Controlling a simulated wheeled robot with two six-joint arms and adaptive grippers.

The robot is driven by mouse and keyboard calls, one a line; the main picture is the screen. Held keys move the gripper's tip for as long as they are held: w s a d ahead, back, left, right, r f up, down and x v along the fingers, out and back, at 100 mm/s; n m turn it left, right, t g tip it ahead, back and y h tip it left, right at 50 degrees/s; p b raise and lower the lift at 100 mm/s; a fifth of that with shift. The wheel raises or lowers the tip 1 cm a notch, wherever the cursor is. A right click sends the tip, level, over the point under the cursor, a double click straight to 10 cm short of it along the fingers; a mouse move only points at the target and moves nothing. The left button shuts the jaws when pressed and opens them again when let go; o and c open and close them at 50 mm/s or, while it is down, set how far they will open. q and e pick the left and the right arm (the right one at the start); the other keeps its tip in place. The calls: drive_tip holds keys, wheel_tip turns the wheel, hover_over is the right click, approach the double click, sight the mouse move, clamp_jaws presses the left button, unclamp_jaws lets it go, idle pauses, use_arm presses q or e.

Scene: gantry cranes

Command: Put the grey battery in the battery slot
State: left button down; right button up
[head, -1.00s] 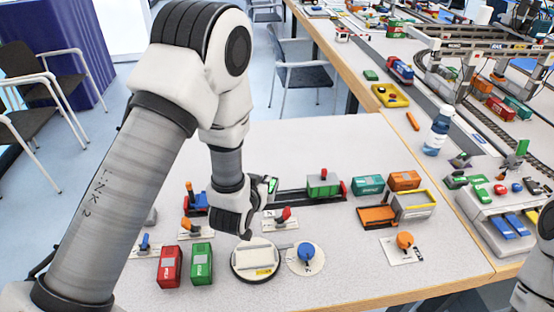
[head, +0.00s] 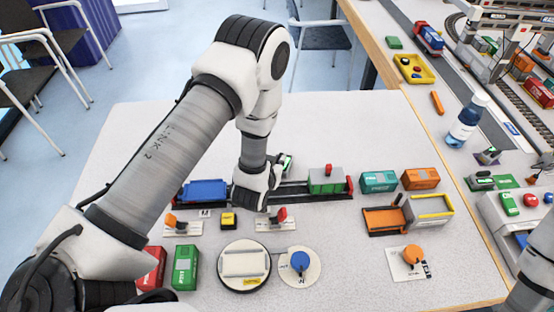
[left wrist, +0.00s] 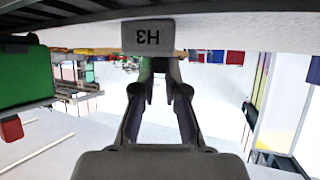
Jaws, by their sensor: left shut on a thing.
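The grey battery (left wrist: 148,38), a rounded grey block marked H3, shows upside down at the fingertips in the left wrist view. My left gripper (left wrist: 163,62) is shut on it there; the block covers the tips. In the head view my left gripper (head: 255,195) hangs over the near side of the dark track, between the blue wagon and the green wagon. Its fingers and the battery are hidden there by my wrist. I cannot make out the battery slot. My right gripper is out of view.
On the track stand a blue wagon (head: 205,191) and a green wagon (head: 326,181). A yellow block (head: 229,220), a red lever (head: 280,214) and a turntable (head: 245,264) lie nearer. Teal (head: 379,182) and orange (head: 420,179) containers stand right. The table's left back is clear.

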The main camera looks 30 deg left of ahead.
use_arm(q)
drive_tip(key=shift+s+r, duration=0.15)
drive_tip(key=shift+f, duration=0.2)
drive_tip(key=c, duration=1.2)
unclamp_jaws()
